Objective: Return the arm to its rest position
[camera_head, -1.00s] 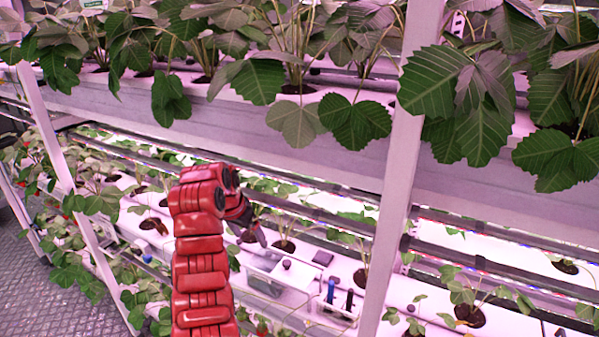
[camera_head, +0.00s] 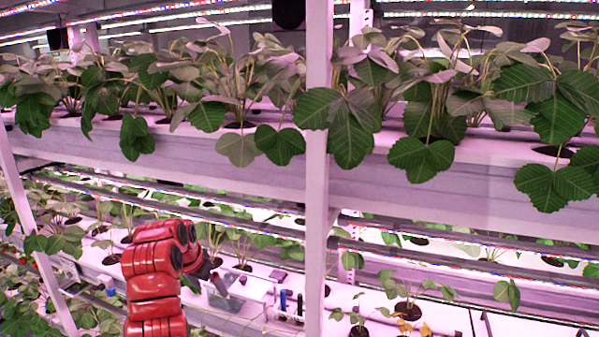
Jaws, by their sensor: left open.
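My left arm, red and segmented, rises from the bottom left of the head view and bends over at its top. My left gripper (camera_head: 211,278) is a dark shape at the arm's end, in front of the lower rack shelf (camera_head: 262,309). Its jaws are small and partly hidden by the arm, but it is open, and I see nothing held in it. My right arm and gripper are out of the picture.
A white upright post (camera_head: 317,180) stands in front of the shelves. The upper shelf (camera_head: 230,176) carries leafy plants. Behind the gripper, a clear container (camera_head: 226,300) and small bottles (camera_head: 290,300) stand on the lower shelf among seedlings.

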